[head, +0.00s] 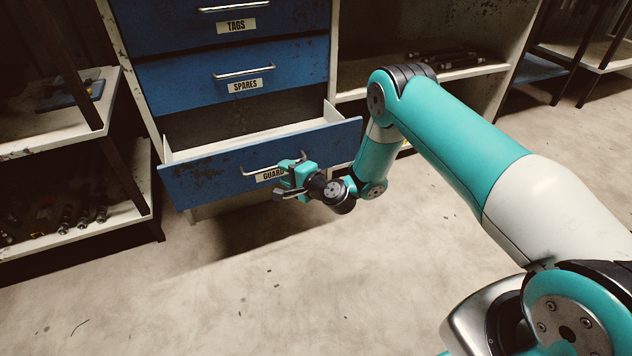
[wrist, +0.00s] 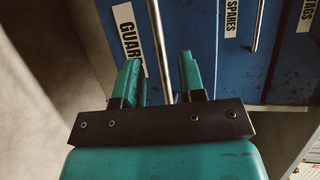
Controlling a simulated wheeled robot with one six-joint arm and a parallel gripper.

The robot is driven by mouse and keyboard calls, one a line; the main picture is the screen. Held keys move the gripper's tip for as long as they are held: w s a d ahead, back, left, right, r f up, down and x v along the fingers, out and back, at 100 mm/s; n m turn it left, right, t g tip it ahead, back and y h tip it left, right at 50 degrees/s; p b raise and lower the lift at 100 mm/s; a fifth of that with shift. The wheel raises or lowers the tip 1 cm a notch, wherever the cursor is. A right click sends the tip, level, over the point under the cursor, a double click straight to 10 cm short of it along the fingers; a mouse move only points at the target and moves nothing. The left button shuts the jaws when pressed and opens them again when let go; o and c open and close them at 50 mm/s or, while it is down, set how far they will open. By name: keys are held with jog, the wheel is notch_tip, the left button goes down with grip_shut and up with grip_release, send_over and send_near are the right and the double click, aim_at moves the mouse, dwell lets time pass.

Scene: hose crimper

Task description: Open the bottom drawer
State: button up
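The bottom drawer (head: 215,176) has a worn blue front and stands pulled out of the cabinet; its pale inner walls show. Its label is partly covered and reads "GUARD…". The drawer's metal bar handle (head: 258,171) runs across the front, its right part hidden by my gripper. My gripper (head: 283,177) is at this handle. In the wrist view the handle (wrist: 161,45) passes between the two teal fingers (wrist: 160,75), with clear gaps on both sides. The fingers are apart; I cannot tell whether one touches the bar.
Above are the shut "SPARES" drawer (head: 190,76) and "TAGS" drawer (head: 150,18). A shelf rack (head: 115,205) with small metal parts stands at the left. An open shelf (head: 475,70) with dark rods is at the right. The floor (head: 200,290) before the drawer is clear.

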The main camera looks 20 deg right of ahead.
jog(key=b+v, duration=1.2)
jog(key=b, duration=0.6)
jog(key=shift+s+d, duration=0.2)
jog(key=shift+s, duration=0.05)
jog(key=shift+r, duration=0.1)
